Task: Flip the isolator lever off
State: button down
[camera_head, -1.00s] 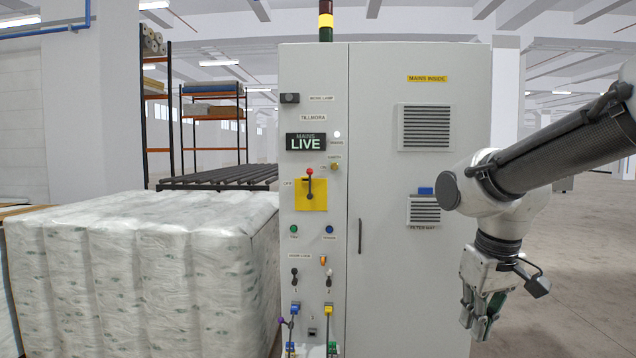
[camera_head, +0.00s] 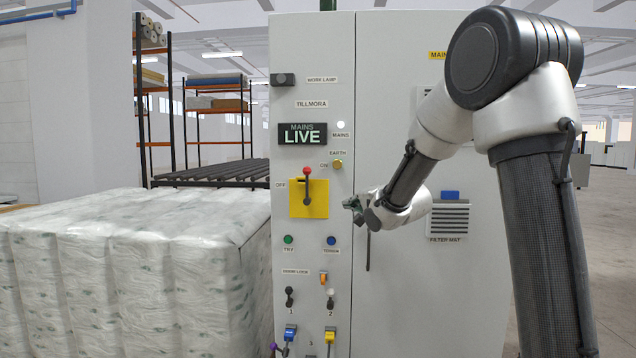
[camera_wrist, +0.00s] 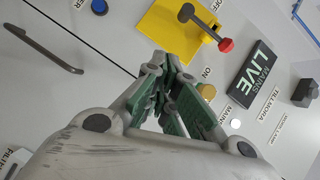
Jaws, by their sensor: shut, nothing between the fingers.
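The isolator lever (camera_head: 307,184) is a dark arm with a red knob on a yellow plate (camera_head: 296,205) on the cabinet's left panel. In the head view it stands upright, its knob at the top, between the OFF label at the left and the ON label at the upper right. The lit sign (camera_head: 302,134) above reads MAINS LIVE. My gripper (camera_head: 350,203) is shut and empty, to the right of the plate and apart from the lever. In the wrist view the closed fingers (camera_wrist: 168,75) point toward the plate, and the red knob (camera_wrist: 226,45) is to their upper right.
A door handle (camera_head: 367,245) sits just below my gripper. Green (camera_head: 288,239) and blue (camera_head: 330,240) buttons lie under the plate, with several small switches lower. A wrapped bale stack (camera_head: 130,270) stands left of the cabinet. An EARTH knob (camera_head: 337,164) is right of the lever.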

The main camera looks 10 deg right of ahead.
jog(key=r+m, duration=0.1)
jog(key=a+r+m+t+y, duration=0.1)
jog(key=r, duration=0.2)
jog(key=shift+w+a+r+m+t+y, duration=0.15)
jog(key=shift+a+r+m+t+y, duration=0.15)
jog(key=shift+m+t, duration=0.1)
send_near(307, 184)
jog(key=w+d, duration=0.5)
jog(key=a, duration=0.1)
jog(key=w+a, duration=0.2)
jog(key=a, duration=0.1)
jog(key=shift+w+a+r, duration=0.1)
jog(key=shift+w+r, duration=0.1)
jog(key=shift+r, duration=0.2)
